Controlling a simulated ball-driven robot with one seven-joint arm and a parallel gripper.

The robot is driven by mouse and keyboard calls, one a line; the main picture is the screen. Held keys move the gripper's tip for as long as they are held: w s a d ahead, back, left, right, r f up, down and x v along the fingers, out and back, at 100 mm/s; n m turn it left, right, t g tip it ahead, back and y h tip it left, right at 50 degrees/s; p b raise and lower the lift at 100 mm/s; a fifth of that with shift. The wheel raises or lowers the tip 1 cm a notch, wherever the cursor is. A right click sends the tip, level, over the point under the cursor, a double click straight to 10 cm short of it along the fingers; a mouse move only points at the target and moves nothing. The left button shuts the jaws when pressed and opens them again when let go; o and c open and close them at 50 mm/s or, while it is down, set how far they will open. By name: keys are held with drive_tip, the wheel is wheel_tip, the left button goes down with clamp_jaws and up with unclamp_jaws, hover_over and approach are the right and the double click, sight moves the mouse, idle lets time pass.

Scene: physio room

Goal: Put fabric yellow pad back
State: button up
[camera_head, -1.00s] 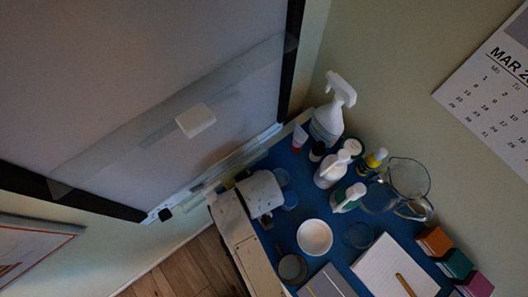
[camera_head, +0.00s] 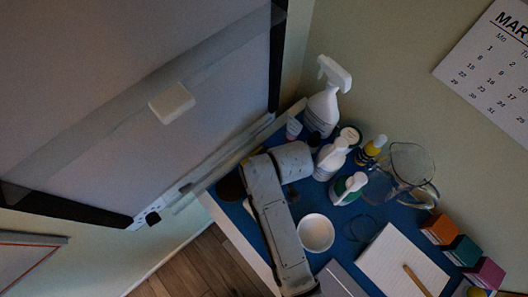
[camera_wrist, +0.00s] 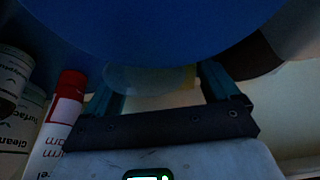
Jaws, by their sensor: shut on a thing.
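In the wrist view the two teal fingers of my gripper (camera_wrist: 160,90) stand apart with a pale, faintly yellow, rounded piece (camera_wrist: 165,78) between them. It looks like the fabric yellow pad, but the light is dim and its outline is partly hidden. My gripper is shut on it. A large blue rounded shape (camera_wrist: 160,30) fills the top of that view, very close. In the head view my arm covers the fingers and the pad, low over the left side of the blue tabletop (camera_head: 343,222).
A dark brown disc (camera_head: 230,187) lies left of my arm. A spray bottle (camera_head: 323,105), white bottles (camera_head: 330,160) and a glass jug (camera_head: 405,165) crowd the back. A white bowl (camera_head: 316,233) and notebook (camera_head: 395,265) stand right. The whiteboard (camera_head: 120,60) rises on the left.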

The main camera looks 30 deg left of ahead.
drive_tip(key=o, duration=0.8)
drive_tip(key=shift+c, duration=0.2)
drive_tip(key=v, duration=1.2)
drive_tip(key=shift+s, duration=0.1)
